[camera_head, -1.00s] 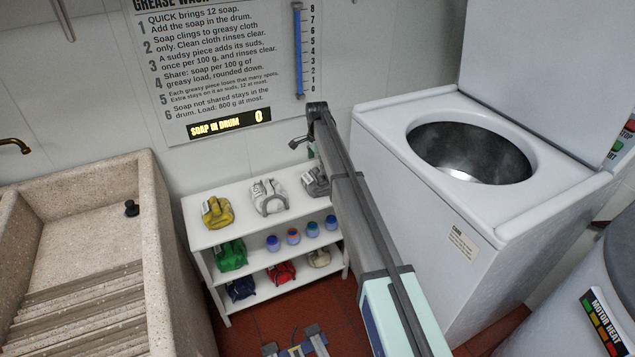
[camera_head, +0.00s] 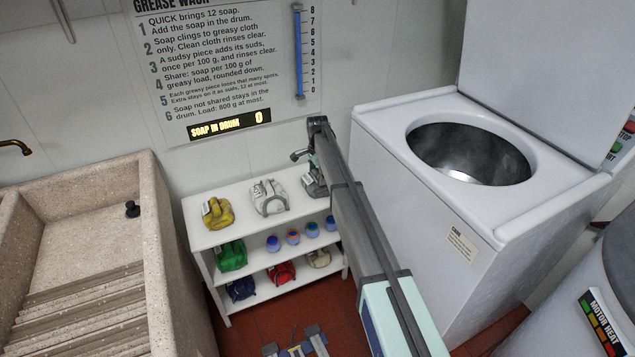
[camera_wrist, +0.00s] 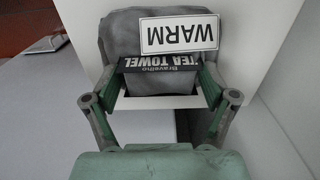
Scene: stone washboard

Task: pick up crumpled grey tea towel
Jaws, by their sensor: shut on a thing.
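The crumpled grey tea towel (camera_wrist: 120,32) fills the upper middle of the wrist view, with a white WARM label and a black TEA TOWEL band on it. My gripper (camera_wrist: 160,82) has its green-grey fingers on either side of the towel and is shut on it. In the head view the grey towel (camera_head: 313,188) is at the right end of the top shelf, partly hidden by my arm. I cannot tell whether it still touches the shelf.
The white shelf unit (camera_head: 240,231) also holds yellow, white, green, blue, red and beige cloths, and several small jars. A white washer (camera_head: 400,165) with an open drum stands right. A stone washboard sink (camera_head: 150,215) stands left.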

